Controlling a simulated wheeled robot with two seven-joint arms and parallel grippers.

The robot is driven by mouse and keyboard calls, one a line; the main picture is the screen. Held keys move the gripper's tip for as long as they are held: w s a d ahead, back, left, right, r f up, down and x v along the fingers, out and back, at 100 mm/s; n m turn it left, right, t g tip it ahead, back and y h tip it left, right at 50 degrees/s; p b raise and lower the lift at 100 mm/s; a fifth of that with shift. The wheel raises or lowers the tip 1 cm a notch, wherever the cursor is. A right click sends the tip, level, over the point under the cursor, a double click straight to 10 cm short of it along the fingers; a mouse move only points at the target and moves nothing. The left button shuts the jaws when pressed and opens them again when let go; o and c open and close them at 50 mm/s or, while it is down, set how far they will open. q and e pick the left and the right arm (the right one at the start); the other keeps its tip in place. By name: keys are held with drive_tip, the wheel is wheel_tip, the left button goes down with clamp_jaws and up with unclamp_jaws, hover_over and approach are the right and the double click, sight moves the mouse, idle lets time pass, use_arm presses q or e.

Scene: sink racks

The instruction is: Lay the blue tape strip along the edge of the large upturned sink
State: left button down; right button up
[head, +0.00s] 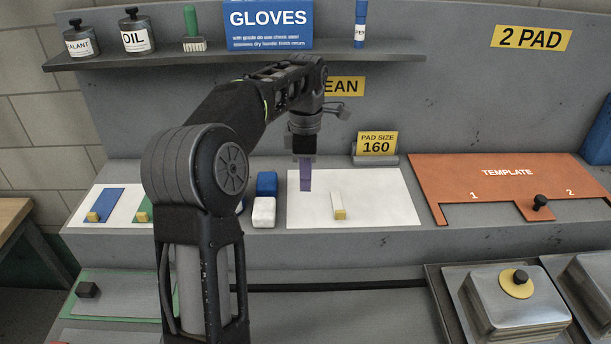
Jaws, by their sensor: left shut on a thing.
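My left gripper (304,156) is shut on a narrow purple thing (305,180), which hangs down over the left part of a white sheet (385,212). I cannot tell whether its tip touches the sheet. A blue strip (101,202) with a yellow block at its near end lies on another white sheet at the left, beside a green strip (143,211) partly hidden by my arm. An upturned metal sink (512,314) with a yellow disc and black knob is at the lower right. Another metal sink (593,290) is cut off by the right edge. My right gripper is out of view.
A pale strip with a yellow end (340,207) lies on the middle sheet. Blue (266,184) and white (264,212) blocks stand left of it. An orange template (480,180) with a black knob lies right. A shelf (240,58) with containers spans the back.

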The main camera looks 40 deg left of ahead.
use_arm(q)
drive_tip(key=w+d+f+m+b, duration=0.1)
drive_tip(key=d+f+m, duration=0.3)
drive_tip(key=d+m, duration=0.7)
drive_tip(key=w+d+f+m+b, duration=0.1)
drive_tip(key=d+f+m, duration=0.4)
drive_tip(key=d+m, duration=0.7)
drive_tip(key=shift+w+m, duration=0.15)
drive_tip(key=shift+m, duration=0.95)
